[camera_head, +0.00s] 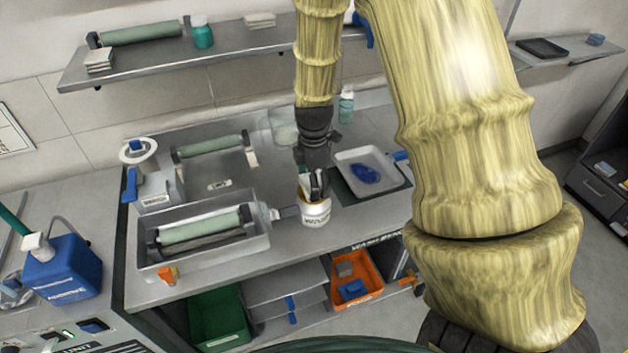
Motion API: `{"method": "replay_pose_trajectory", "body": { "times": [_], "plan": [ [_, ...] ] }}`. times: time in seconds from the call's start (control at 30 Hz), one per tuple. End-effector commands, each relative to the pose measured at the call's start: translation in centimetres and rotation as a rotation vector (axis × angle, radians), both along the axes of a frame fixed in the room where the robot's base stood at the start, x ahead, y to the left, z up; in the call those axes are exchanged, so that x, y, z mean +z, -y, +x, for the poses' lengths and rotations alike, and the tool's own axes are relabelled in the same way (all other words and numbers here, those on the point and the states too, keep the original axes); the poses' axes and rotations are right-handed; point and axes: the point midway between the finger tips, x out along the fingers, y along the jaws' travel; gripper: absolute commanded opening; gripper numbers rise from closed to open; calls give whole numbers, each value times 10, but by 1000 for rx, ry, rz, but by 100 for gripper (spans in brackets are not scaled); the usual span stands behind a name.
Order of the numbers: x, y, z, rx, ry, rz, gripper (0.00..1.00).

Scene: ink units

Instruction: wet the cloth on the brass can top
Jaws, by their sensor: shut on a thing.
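My gripper (315,184) points down at the mouth of a white labelled can (316,213) near the front edge of the bench. Its fingers are shut, and a small pale patch shows between them, which I take for the cloth. I cannot tell whether the cloth touches the can top.
A pale tray (345,160) with a blue patch lies just right of the can. A grey tray (258,246) with a green roller stands to the left. A wall shelf (240,48) holds a roller, a teal bottle (202,34) and pale stacks. An orange bin (368,268) sits below.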

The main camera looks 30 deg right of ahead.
Motion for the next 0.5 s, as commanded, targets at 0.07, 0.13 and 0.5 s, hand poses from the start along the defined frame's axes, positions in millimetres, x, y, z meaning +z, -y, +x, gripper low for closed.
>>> {"method": "replay_pose_trajectory", "body": {
  "times": [0.07,0.13,0.5],
  "plan": [
    [-1,0,0,0,0,0,55],
    [-2,0,0,0,0,0,55],
    [-5,0,0,-1,0,0,55]
  ]
}}
